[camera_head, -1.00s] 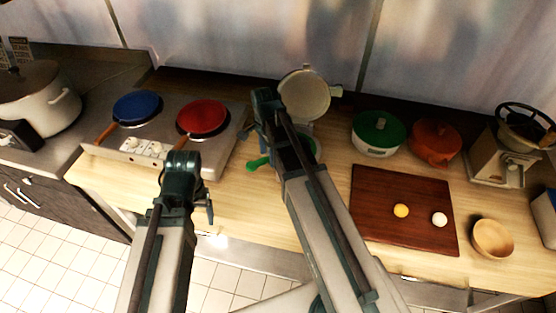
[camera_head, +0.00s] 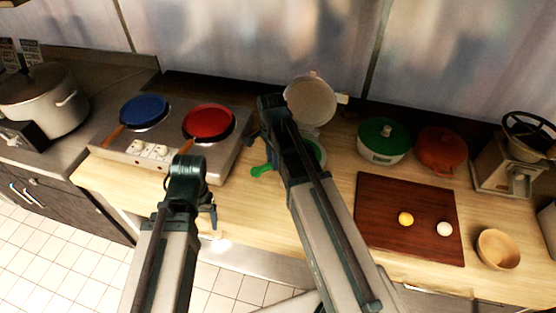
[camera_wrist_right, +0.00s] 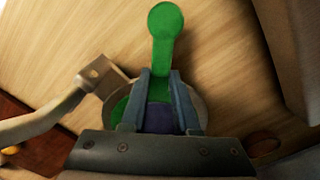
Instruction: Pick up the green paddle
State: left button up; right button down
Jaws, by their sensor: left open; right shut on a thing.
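The green paddle (camera_head: 262,170) shows its rounded end beside the open round appliance (camera_head: 311,102), near the stove. The right wrist view shows the paddle (camera_wrist_right: 166,40) running between the fingers of my right gripper (camera_wrist_right: 162,85), which is shut on it. The rest of the paddle is hidden behind the fingers, where a round grey and green part and a purple patch show. In the head view my right gripper (camera_head: 262,130) and arm cover part of the appliance. My left gripper (camera_head: 208,200) is open and empty, over the counter's front, left of the paddle.
A stove (camera_head: 160,152) with a blue pan (camera_head: 144,110) and a red pan (camera_head: 209,121) stands left. Right are a green pot (camera_head: 384,146), an orange pot (camera_head: 441,150), a cutting board (camera_head: 395,245) with two small balls, and a wooden bowl (camera_head: 497,249).

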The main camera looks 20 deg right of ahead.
jog(key=shift+r, duration=0.15)
notch_tip(320, 180, up, 10)
jog(key=p, duration=1)
